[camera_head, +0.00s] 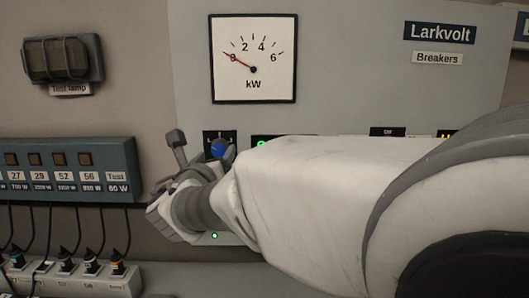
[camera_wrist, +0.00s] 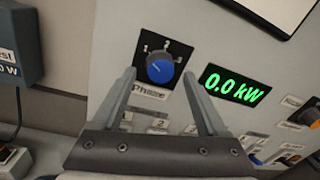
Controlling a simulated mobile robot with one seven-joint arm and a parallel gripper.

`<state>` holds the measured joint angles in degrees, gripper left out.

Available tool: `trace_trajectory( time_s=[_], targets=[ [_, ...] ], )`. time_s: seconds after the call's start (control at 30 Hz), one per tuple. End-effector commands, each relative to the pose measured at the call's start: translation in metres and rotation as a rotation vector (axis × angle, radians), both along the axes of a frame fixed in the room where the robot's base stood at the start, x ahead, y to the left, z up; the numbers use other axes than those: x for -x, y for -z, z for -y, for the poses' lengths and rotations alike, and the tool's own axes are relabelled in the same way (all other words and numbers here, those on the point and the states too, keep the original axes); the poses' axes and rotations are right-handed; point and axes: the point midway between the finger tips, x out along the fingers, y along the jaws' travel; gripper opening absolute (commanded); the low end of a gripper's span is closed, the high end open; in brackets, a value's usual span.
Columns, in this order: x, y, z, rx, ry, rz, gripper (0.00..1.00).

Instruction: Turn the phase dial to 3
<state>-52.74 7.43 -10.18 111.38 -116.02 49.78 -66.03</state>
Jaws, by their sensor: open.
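The phase dial (camera_wrist: 159,69) is a blue round knob on a black plate with white numerals, above a "Phase" label (camera_wrist: 149,93). In the wrist view its light pointer mark seems to point to the upper left, toward the 1. In the head view the dial (camera_head: 218,148) shows just above my wrist. My gripper (camera_wrist: 159,75) is open, with one finger on each side of the dial in the wrist view. I cannot tell whether the fingers touch it. In the head view my gripper (camera_head: 194,153) is partly hidden by my own wrist.
A green display (camera_wrist: 236,86) reading 0.0 kW sits right of the dial. An orange knob (camera_wrist: 304,117) and other controls lie lower right. The kW gauge (camera_head: 253,58) is above, its needle at 0. A socket box (camera_head: 70,170) with cables is at left.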

Motion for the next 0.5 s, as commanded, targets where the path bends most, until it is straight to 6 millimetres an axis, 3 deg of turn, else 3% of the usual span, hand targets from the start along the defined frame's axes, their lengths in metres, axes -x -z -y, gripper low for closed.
trace_trajectory(
  time_s=[0.17, 0.47, 0.5],
  targets=[
    [-0.0138, 0.0001, 0.0005, 0.002, 0.000, 0.000, 0.76],
    [-0.0155, 0.0000, 0.0007, 0.001, 0.000, 0.000, 0.76],
    [-0.0155, 0.0000, 0.0007, 0.001, 0.001, 0.000, 0.69]
  ],
)
